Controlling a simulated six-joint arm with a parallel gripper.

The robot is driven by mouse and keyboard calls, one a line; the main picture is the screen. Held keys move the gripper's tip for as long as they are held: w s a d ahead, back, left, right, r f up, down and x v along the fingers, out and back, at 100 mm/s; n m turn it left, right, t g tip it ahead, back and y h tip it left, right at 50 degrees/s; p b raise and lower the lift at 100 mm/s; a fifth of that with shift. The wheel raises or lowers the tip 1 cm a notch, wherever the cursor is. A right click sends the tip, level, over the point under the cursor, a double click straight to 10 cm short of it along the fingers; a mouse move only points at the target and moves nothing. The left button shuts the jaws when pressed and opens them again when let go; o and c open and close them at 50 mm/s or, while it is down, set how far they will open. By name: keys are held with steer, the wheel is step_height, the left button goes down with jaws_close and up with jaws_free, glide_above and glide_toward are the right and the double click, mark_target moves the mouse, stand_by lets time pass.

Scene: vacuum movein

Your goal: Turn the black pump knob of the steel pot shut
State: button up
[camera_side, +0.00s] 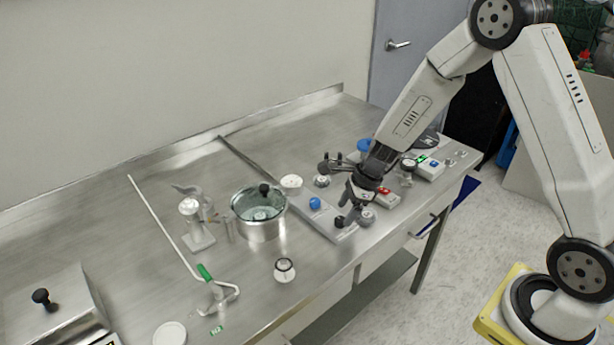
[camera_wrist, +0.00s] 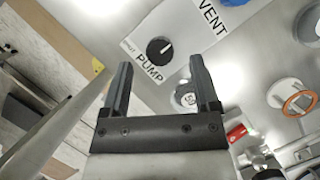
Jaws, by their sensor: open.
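The black pump knob (camera_wrist: 160,48) sits on a white plate printed "PUMP" in the wrist view. A light mark shows on its face. The knob is just beyond the fingertips in the picture; I see no contact. The steel pot (camera_side: 262,228) with a glass lid stands left of the knob plate.
A blue vent knob (camera_side: 315,203) is close behind the pump knob; it also shows at the top of the wrist view (camera_wrist: 233,2). A red-marked box (camera_side: 386,197) and small round fittings stand right of my gripper. A long rod (camera_side: 160,225) lies at left.

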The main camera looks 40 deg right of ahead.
mark_target(340, 222)
steer(key=shift+x, duration=1.35)
jaws_close()
